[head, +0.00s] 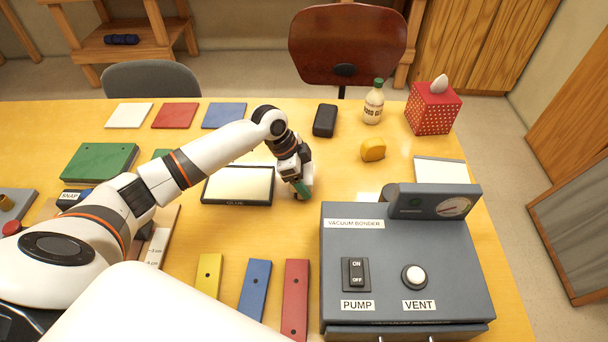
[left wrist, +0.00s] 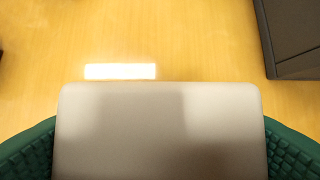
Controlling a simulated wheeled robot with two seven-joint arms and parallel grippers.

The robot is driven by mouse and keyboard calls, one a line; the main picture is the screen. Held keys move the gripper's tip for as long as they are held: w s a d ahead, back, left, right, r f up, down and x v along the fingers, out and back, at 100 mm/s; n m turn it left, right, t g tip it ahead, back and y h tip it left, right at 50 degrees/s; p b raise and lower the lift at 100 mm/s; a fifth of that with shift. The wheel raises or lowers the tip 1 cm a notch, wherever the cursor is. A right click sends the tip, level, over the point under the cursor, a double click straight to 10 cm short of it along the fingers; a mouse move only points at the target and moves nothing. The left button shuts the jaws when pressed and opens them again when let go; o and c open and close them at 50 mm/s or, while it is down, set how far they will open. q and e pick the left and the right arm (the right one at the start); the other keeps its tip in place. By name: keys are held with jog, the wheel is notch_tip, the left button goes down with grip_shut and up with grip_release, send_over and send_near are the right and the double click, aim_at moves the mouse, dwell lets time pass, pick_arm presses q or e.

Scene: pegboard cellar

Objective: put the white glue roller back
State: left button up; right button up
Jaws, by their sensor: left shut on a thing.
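My left gripper (head: 300,189) is over the table, just right of the black-framed tray labelled GLUE (head: 207,199). In the left wrist view, the green finger pads of my left gripper (left wrist: 160,150) press on both sides of a pale grey-white block, which I take to be the white glue roller (left wrist: 160,130). It fills the lower middle of that view. In the head view the roller is mostly hidden by the gripper, so I cannot tell whether it touches the table. The tray has a pale, empty-looking inside. My right gripper is not in view.
The grey vacuum bonder (head: 385,265) stands close at right. Yellow, blue and red strips (head: 295,300) lie in front.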

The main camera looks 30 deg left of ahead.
pick_arm(q)
jog(key=o, duration=0.9)
jog(key=b+v, duration=0.1)
jog(key=v, duration=1.1)
jog(key=shift+r, duration=0.1)
jog(key=shift+d, duration=0.1)
